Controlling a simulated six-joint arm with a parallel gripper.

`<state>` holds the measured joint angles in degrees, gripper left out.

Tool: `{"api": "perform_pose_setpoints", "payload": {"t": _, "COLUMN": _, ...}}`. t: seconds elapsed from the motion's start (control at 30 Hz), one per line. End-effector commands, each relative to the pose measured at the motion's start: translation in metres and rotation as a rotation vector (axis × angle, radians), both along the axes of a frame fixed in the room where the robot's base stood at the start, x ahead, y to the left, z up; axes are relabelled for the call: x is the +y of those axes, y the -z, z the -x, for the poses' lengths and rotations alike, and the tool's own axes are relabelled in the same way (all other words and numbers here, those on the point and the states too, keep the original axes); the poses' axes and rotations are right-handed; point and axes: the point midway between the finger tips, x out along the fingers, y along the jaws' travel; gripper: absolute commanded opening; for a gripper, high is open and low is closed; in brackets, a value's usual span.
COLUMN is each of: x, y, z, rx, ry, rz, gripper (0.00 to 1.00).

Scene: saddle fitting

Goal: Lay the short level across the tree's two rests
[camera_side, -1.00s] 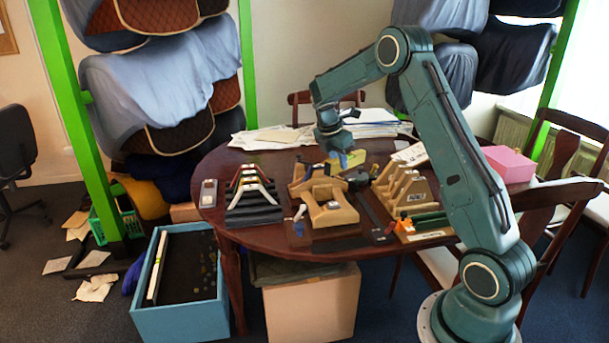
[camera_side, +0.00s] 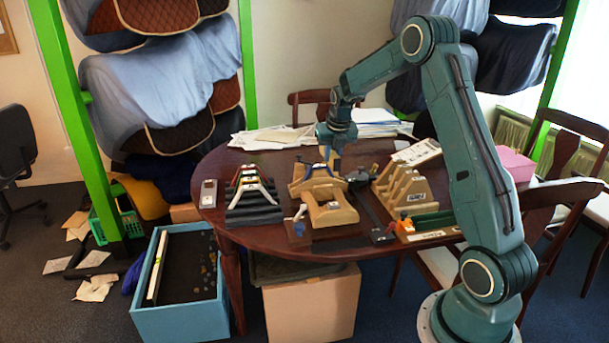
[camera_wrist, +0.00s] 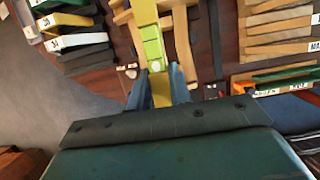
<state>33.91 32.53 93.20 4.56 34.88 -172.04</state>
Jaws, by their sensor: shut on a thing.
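The short level (camera_wrist: 152,45) is a yellow-green bar in the wrist view, running up the picture from between my fingers. My gripper (camera_wrist: 160,88) is shut on its near end. In the side view my gripper (camera_side: 332,168) is low over the back part of the wooden tree (camera_side: 330,213), with a bit of yellow beside the fingers. The tree's pale wood also shows under the level in the wrist view (camera_wrist: 184,45). Whether the level touches the two rests cannot be told, as the gripper and the tree's back part hide the contact.
A black stepped rack with coloured angle pieces (camera_side: 253,207) stands left of the tree. A slotted wooden rack (camera_side: 402,193) stands right, with a small green and orange item (camera_side: 425,222) before it. Papers (camera_side: 270,138) lie behind. A pink box (camera_side: 515,163) is at far right.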

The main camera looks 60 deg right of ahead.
Motion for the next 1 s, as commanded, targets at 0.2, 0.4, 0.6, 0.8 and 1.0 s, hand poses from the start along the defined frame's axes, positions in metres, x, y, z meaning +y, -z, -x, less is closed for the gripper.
{"api": "perform_pose_setpoints", "payload": {"t": 0.2, "x": 0.0, "y": 0.0, "z": 0.0, "rx": -0.001, "ry": -0.003, "rz": 0.001, "gripper": 0.0}}
{"api": "perform_pose_setpoints", "payload": {"t": 0.4, "x": 0.0, "y": 0.005, "z": 0.0, "rx": -0.001, "ry": -0.002, "rz": 0.001, "gripper": 0.0}}
{"api": "perform_pose_setpoints", "payload": {"t": 0.6, "x": 0.0, "y": 0.015, "z": 0.0, "rx": 0.001, "ry": -0.002, "rz": -0.001, "gripper": 0.0}}
{"api": "perform_pose_setpoints", "payload": {"t": 0.8, "x": 0.001, "y": 0.028, "z": 0.001, "rx": 0.001, "ry": -0.002, "rz": -0.002, "gripper": 0.0}}
{"api": "perform_pose_setpoints", "payload": {"t": 1.0, "x": 0.001, "y": 0.043, "z": 0.001, "rx": 0.001, "ry": -0.002, "rz": -0.001, "gripper": 0.0}}
